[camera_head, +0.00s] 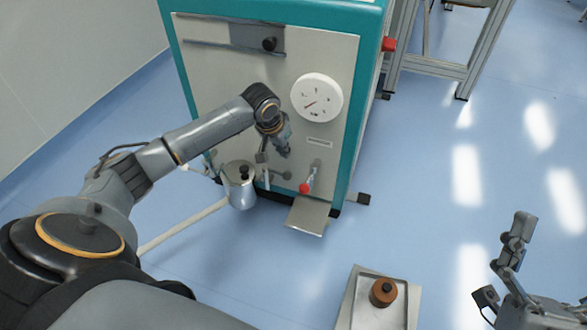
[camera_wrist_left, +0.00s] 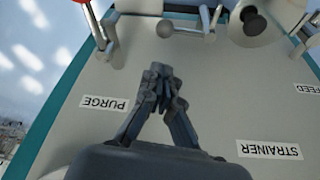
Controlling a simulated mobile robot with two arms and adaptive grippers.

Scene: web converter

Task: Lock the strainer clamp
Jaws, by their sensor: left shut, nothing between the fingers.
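The strainer (camera_head: 241,190) is a metal pot with a black knob on its lid, low on the front of the machine; its lid and knob also show at the top right of the left wrist view (camera_wrist_left: 262,30). Beside it is a grey lever with a ball end (camera_wrist_left: 166,28), which looks like the clamp; it lies sideways in that view. My left gripper (camera_head: 285,151) is in front of the panel, right of the strainer. In the left wrist view its fingertips (camera_wrist_left: 162,74) are together, empty and apart from the lever. My right gripper (camera_head: 500,262) is open and empty at the lower right.
A red-handled valve (camera_head: 305,187) stands right of the lever, above a metal drip plate (camera_head: 308,215). A white gauge (camera_head: 317,97) is above. A tray (camera_head: 397,318) with a brown knobbed part (camera_head: 383,292) is at the bottom. Floor at right is clear.

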